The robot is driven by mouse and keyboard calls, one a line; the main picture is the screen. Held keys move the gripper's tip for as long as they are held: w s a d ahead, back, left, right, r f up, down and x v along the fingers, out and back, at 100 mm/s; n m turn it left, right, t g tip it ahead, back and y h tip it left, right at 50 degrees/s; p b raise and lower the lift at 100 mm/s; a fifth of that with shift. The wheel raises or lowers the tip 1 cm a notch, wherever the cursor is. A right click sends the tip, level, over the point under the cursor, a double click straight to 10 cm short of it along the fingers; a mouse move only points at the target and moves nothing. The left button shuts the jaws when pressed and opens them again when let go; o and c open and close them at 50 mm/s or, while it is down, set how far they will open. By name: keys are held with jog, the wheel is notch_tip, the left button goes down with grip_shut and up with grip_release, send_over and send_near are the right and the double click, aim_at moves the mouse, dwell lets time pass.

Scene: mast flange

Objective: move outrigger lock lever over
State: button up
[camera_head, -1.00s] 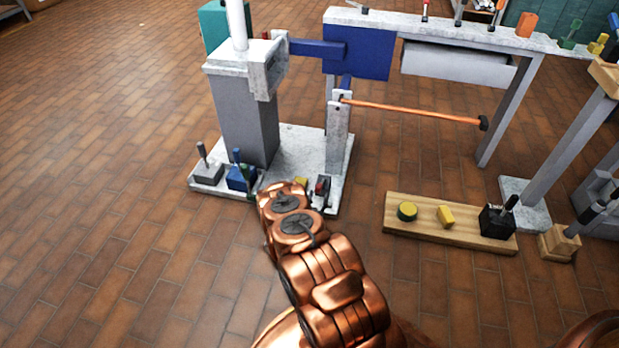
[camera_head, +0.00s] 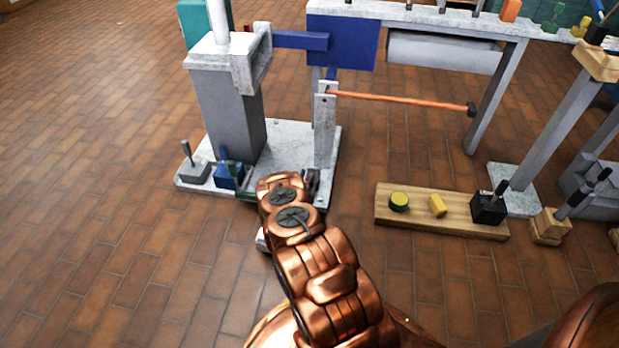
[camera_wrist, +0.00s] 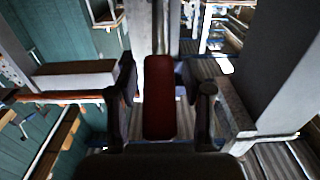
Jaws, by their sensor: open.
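Several small levers stand on the mast's pale base plate (camera_head: 290,148): a grey one (camera_head: 195,168) at the left corner, a blue one (camera_head: 228,176) with green beside it, and a dark one (camera_head: 312,180) partly hidden by my arm. I cannot tell by label which is the outrigger lock lever. In the wrist view, a dark red, rounded bar (camera_wrist: 160,97) lies between the two black fingers of my gripper (camera_wrist: 164,88). The fingers are open, with gaps visible on both sides of the bar. In the head view my copper arm hides the gripper.
A grey post (camera_head: 228,105) rises from the plate, with a blue beam and an orange rod (camera_head: 400,98) to its right. A wooden board (camera_head: 420,220) with knobs and a black lever box lies on the floor at right. Brick floor at left is clear.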

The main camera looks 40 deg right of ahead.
grip_shut()
dwell(0.4)
